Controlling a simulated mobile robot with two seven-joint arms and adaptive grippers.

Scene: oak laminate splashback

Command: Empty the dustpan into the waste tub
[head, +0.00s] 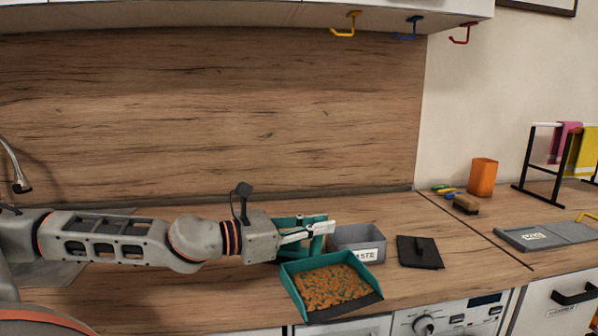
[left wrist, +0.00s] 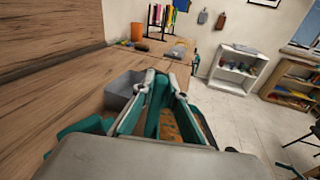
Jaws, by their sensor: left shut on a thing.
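The teal dustpan (head: 287,283) holds a layer of orange-brown crumbs and looks roughly level over the counter's front edge. I cannot tell whether it touches the counter. My left gripper (head: 318,232) is shut on its teal handle, behind the pan. In the left wrist view, the gripper (left wrist: 163,82) and the dustpan (left wrist: 152,122) show, with some crumbs visible. The grey waste tub (head: 345,240) stands upright just behind and right of the pan, its label partly hidden by the pan's rim. It also shows in the left wrist view (left wrist: 120,92), left of the fingers.
A dark flat lid or plate with a knob (head: 418,254) lies right of the tub. Farther right are a brown brush (head: 466,204), an orange container (head: 482,177), a grey tray (head: 540,237) and a towel rack (head: 533,165). Hooks (head: 346,25) hang above. The counter behind is clear.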

